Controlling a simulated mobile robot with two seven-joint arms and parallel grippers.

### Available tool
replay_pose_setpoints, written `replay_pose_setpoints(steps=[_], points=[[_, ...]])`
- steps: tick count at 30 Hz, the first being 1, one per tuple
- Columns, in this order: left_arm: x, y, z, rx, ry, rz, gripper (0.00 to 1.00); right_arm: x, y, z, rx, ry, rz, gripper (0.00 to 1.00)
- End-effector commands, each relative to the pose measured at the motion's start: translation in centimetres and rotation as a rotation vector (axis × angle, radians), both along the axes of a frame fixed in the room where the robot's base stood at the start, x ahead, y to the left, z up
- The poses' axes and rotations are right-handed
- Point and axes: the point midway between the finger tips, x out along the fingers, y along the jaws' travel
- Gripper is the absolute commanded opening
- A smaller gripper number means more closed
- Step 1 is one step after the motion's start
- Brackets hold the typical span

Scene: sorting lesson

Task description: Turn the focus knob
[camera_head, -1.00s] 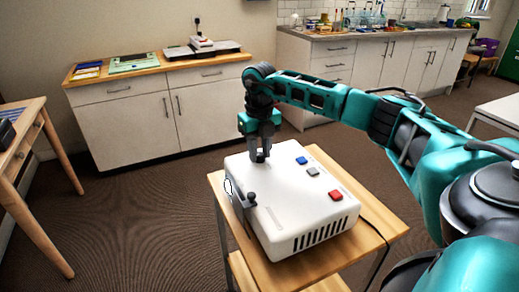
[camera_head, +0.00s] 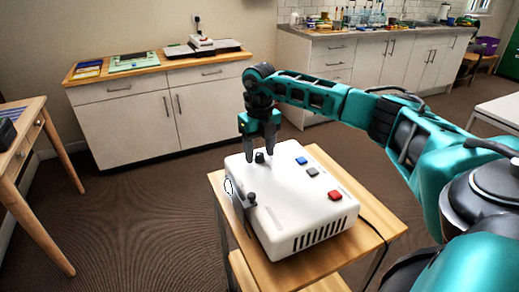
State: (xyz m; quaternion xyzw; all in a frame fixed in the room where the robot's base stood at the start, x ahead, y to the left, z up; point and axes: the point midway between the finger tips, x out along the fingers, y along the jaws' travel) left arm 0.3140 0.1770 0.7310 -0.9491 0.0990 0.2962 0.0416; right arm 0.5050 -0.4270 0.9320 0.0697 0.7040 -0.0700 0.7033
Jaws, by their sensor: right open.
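A white box-shaped device (camera_head: 290,205) stands on a small wooden table. A small black knob (camera_head: 259,157) sits on its top near the back left corner. A black lever with a round tip (camera_head: 251,197) is at its left front edge. Blue (camera_head: 301,160), grey (camera_head: 312,171) and red (camera_head: 335,195) buttons are on top at the right. My right gripper (camera_head: 261,156) points down at the black knob, open, with its fingers apart on either side of it. I cannot tell whether the fingers touch the knob. My left gripper is not in view.
The small table's wooden top (camera_head: 372,236) has little bare room around the device, and a dark cable crosses its right side. A desk (camera_head: 22,125) stands at the left. Cabinets (camera_head: 140,122) line the back wall. Open carpet lies between.

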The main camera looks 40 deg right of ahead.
Motion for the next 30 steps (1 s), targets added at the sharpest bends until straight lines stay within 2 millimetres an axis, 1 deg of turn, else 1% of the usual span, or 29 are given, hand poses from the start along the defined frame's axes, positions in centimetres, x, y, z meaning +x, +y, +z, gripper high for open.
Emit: replay_pose_setpoints(steps=[2,5,12,15,18,21,24,30], points=[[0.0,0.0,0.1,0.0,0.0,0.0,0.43,0.1,0.0,0.7,0.0,-0.003,-0.001,0.55],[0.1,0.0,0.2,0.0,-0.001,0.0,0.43,0.1,0.0,2.3,0.001,-0.005,-0.001,0.55],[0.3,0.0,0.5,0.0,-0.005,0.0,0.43,0.1,0.0,7.7,0.001,-0.007,0.0,0.55],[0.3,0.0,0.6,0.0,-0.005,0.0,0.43,0.1,0.0,9.7,0.001,-0.006,0.0,0.55],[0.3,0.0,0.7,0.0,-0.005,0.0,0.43,0.1,0.0,11.3,0.001,-0.005,0.0,0.55],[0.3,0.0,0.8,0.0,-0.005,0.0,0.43,0.1,0.0,12.2,0.0,-0.003,0.001,0.55],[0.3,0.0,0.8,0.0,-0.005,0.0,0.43,0.1,0.0,12.7,0.0,-0.003,0.0,0.55],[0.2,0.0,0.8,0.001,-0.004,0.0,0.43,0.0,0.0,12.8,0.001,-0.001,0.0,0.55]])
